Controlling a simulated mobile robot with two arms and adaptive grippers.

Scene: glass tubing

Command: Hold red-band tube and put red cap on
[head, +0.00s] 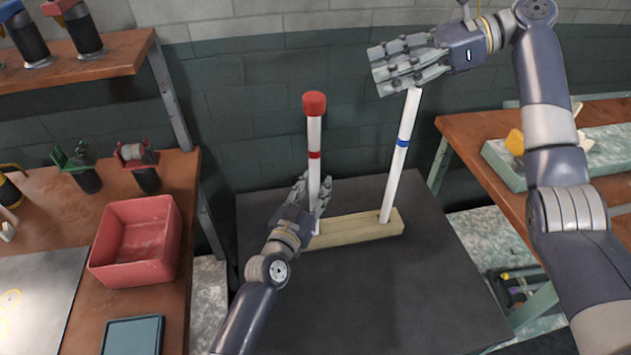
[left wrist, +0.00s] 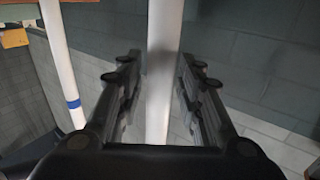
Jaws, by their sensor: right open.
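The red-band tube (head: 314,135) stands upright in the wooden block (head: 365,226). The red cap (head: 314,104) sits on its top end. My left gripper (head: 323,192) is shut on the lower part of this tube, below the red band. My right gripper (head: 384,70) is open and empty, up and to the right of the red cap, by the upper end of the blue-band tube.
The blue-band tube (head: 401,155) leans slightly right in the same block; it also shows in the left wrist view (left wrist: 62,60). The dark table (head: 400,290) is clear in front. A red bin (head: 135,240) stands on the left bench; a right bench (head: 470,135) holds a tray.

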